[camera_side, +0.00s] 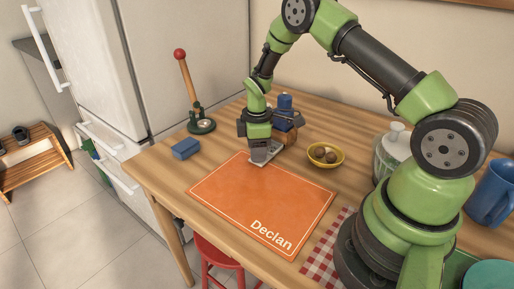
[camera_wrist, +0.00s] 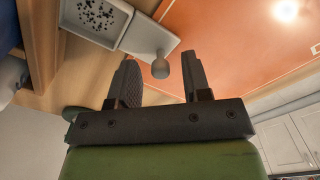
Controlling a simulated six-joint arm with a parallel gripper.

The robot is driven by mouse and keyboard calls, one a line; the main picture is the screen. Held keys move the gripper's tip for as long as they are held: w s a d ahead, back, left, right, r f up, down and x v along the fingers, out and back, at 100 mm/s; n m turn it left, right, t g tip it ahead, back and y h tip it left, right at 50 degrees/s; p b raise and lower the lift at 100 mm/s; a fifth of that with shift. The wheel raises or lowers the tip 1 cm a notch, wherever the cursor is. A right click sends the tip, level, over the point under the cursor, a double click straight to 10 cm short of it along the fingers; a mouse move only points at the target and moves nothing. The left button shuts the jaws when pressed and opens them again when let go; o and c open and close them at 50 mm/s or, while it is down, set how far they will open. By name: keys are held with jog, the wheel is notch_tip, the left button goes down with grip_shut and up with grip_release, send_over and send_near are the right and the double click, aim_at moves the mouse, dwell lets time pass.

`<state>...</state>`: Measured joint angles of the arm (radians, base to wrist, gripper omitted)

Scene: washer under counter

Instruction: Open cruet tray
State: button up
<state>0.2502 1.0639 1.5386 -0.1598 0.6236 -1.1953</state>
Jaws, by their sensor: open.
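The cruet tray (camera_wrist: 148,42) is a light grey drawer with a round knob (camera_wrist: 160,68) on its front. In the wrist view it stands out from a wooden body, and a compartment with many black specks shows. In the side view the grey tray (camera_side: 268,154) sticks out low beside the orange mat, partly hidden by my gripper. The cruet stand (camera_side: 291,135), wooden with blue parts on top, is partly behind my gripper. My gripper (camera_wrist: 159,60) is open, its fingers on either side of the knob with gaps visible. It also shows in the side view (camera_side: 259,150).
An orange mat (camera_side: 240,200) marked "Declan" lies in front. A yellow bowl (camera_side: 326,155) with brown balls is to the right. A blue block (camera_side: 186,148) and a green-based stand with a red-topped rod (camera_side: 201,126) are to the left. A lidded jar (camera_side: 391,150) stands near my arm.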

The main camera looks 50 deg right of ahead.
notch_tip(320, 180, up, 10)
dwell(0.5)
jog(key=s+a+r+m+t, duration=0.2)
jog(key=s+a+r+m, duration=0.15)
jog(key=r, duration=0.65)
jog(key=s+a+r+m+t+y, duration=0.1)
jog(key=s+a+r+m, duration=0.3)
jog(key=s, duration=0.4)
jog(key=s+a+r+m+t+y, duration=0.1)
jog(key=s+a+r+m+t, duration=0.3)
jog(key=s, duration=0.5)
jog(key=shift+s+a+r+m, duration=0.15)
jog(key=shift+r+m, duration=0.05)
jog(key=shift+m, duration=0.55)
